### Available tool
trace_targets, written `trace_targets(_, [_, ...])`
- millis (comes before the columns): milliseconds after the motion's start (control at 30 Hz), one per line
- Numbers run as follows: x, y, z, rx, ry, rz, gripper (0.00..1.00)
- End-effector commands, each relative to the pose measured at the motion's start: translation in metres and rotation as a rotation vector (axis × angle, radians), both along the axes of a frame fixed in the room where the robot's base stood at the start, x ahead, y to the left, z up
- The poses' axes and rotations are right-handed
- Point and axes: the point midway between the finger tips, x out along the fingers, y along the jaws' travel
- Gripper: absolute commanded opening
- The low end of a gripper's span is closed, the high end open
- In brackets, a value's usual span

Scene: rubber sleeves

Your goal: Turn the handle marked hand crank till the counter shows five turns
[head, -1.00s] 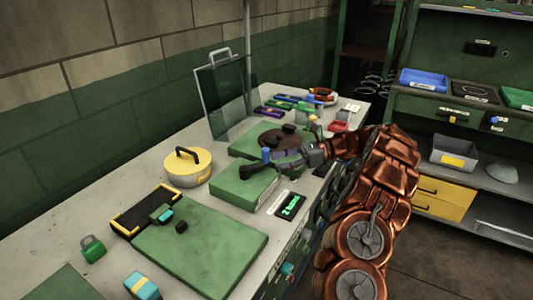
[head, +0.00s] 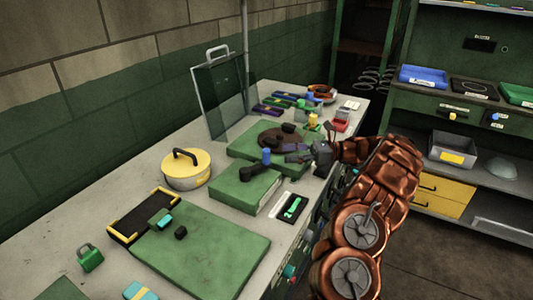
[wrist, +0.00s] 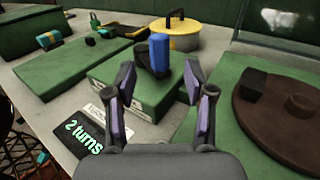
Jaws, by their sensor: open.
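The hand crank is a green box (head: 240,190) with a black crank arm on top and an upright blue handle (head: 267,156). In the wrist view the blue handle (wrist: 159,52) stands just beyond my fingertips, roughly centred between them. My gripper (wrist: 160,78) is open, with nothing between its fingers. In the head view my gripper (head: 292,152) is to the right of the handle, apart from it. The black counter (wrist: 85,137) beside the box reads "2 turns" in green. The label on the box is too small to read fully.
A brown disc with black knobs (wrist: 285,110) on a green base is close by on the right in the wrist view. A yellow lidded pot (head: 186,168), a green board (head: 215,250) and a glass panel (head: 222,95) stand on the bench.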

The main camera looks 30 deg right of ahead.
Motion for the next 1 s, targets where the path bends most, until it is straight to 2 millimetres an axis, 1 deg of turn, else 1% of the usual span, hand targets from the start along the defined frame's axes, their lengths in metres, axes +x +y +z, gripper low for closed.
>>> trace_targets(100, [0.004, 0.008, 0.002, 0.000, -0.002, 0.006, 0.54])
trace_targets(533, [0.009, 0.023, 0.000, 0.000, 0.000, 0.003, 0.54])
trace_targets(600, [0.013, 0.035, 0.002, 0.004, 0.002, 0.006, 0.54])
trace_targets(800, [0.023, 0.055, 0.000, 0.002, 0.001, 0.000, 0.54])
trace_targets(1000, [0.027, 0.066, -0.001, 0.001, 0.002, 0.001, 0.54])
